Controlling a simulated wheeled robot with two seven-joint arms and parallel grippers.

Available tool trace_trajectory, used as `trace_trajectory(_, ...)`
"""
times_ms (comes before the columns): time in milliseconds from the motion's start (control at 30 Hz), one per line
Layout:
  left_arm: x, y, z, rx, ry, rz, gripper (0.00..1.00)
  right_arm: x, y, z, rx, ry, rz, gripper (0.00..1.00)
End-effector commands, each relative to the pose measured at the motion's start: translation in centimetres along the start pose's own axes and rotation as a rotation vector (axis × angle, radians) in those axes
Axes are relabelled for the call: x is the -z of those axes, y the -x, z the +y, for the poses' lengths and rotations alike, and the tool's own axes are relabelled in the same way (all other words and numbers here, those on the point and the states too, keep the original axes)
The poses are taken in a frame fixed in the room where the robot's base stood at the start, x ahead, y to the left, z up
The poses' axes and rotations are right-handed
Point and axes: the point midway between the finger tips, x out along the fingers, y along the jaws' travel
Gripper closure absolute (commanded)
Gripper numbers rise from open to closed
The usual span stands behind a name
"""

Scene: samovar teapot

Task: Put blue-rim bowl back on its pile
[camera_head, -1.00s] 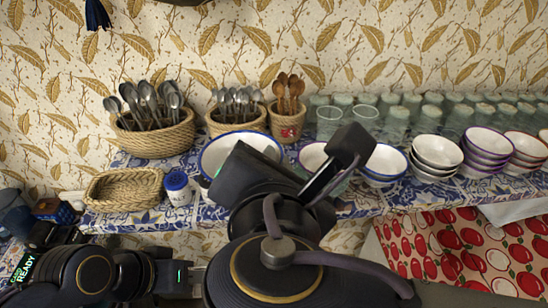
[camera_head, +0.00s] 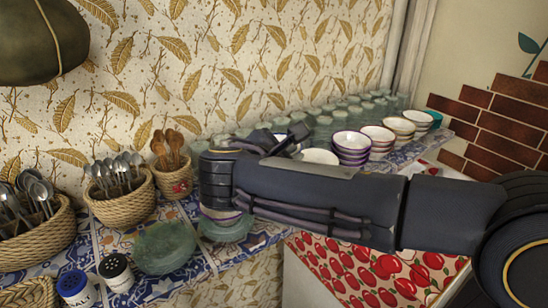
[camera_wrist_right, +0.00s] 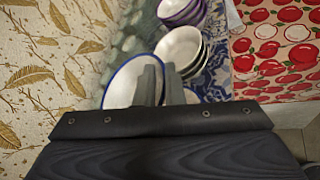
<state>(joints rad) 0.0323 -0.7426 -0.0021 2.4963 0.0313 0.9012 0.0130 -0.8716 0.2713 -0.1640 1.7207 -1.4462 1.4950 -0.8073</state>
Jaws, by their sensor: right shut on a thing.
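The blue-rim bowl (camera_wrist_right: 122,88), white inside with a dark blue edge, shows tilted at my fingers in the right wrist view. My right gripper (camera_wrist_right: 162,82) is shut on its rim. In the head view my right gripper (camera_head: 286,138) is above the back of the counter, left of the bowl piles, and its arm hides most of the held bowl. A pile of plain white bowls (camera_wrist_right: 181,48) stands just beyond the fingers in the wrist view. My left gripper is out of view.
Purple-rim bowls (camera_head: 352,146) and other piles stand farther right, with green glasses (camera_head: 325,122) behind. Left are spoon baskets (camera_head: 120,195), a green glass dish (camera_head: 165,247) and a salt shaker (camera_head: 76,288). The wall is close behind.

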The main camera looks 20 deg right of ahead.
Motion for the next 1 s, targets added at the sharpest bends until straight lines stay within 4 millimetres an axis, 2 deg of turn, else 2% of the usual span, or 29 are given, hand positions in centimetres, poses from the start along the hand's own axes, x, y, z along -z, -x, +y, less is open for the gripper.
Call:
trace_trajectory(533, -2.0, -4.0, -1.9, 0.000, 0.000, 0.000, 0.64, 3.9, -1.6, -2.6, -0.003, 0.001, 0.002, 1.00)
trace_trajectory(800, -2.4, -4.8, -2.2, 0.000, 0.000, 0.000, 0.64, 5.5, -2.4, -3.7, -0.003, 0.002, 0.002, 1.00)
trace_trajectory(1000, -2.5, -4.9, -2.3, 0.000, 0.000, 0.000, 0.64, 5.8, -2.5, -3.9, -0.002, 0.002, 0.004, 1.00)
